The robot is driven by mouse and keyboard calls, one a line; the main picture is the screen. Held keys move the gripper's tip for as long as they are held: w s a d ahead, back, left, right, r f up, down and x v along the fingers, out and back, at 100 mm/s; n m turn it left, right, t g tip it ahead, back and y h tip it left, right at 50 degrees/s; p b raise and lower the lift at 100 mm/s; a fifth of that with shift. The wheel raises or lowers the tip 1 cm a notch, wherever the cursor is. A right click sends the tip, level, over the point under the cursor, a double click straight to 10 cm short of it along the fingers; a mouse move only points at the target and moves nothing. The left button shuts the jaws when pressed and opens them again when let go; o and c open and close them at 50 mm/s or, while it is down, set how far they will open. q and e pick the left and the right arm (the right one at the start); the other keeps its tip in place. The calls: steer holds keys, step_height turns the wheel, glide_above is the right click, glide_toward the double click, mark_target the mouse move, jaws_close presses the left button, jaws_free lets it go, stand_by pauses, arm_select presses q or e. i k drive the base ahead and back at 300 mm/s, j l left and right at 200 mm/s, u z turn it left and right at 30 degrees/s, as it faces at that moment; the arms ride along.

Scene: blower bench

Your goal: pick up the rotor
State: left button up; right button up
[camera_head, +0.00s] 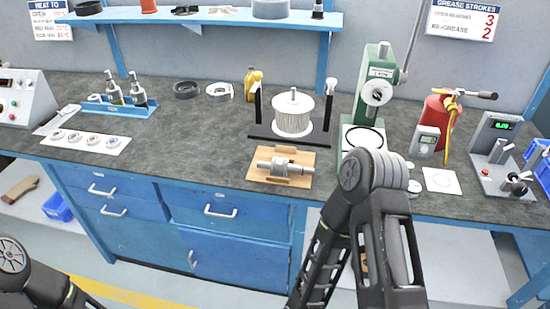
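A grey metal part with a thick middle and thinner shaft ends (283,165) lies on its side on a wooden cradle board (262,179) near the bench's front edge; it looks like the rotor. Behind it, a white ribbed cylinder with a shaft stub (293,114) stands upright on a dark base between two posts; I cannot rule out that this is the rotor. Neither of my grippers shows. Only a bend of my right arm is visible in front of the bench, right of the cradle, and part of my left arm is at the lower left corner.
A green press (376,90) stands right of the white cylinder. Further right are a red canister (437,119) and a grey instrument (495,150). A blue rack (119,105) and a white card with rings (86,141) are at left. The bench top (185,145) left of the cradle is clear.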

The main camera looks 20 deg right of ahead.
mark_target(277, 166)
steer(key=i+j+z, duration=0.4)
steer(key=j, duration=0.25)
steer(key=i+j+z, duration=0.2)
steer(key=j, duration=0.15)
steer(key=i+j+z, duration=0.15)
steer(key=j, duration=0.25)
steer(key=j+z, duration=0.2)
steer(key=j, duration=0.15)
steer(key=i+j, duration=0.05)
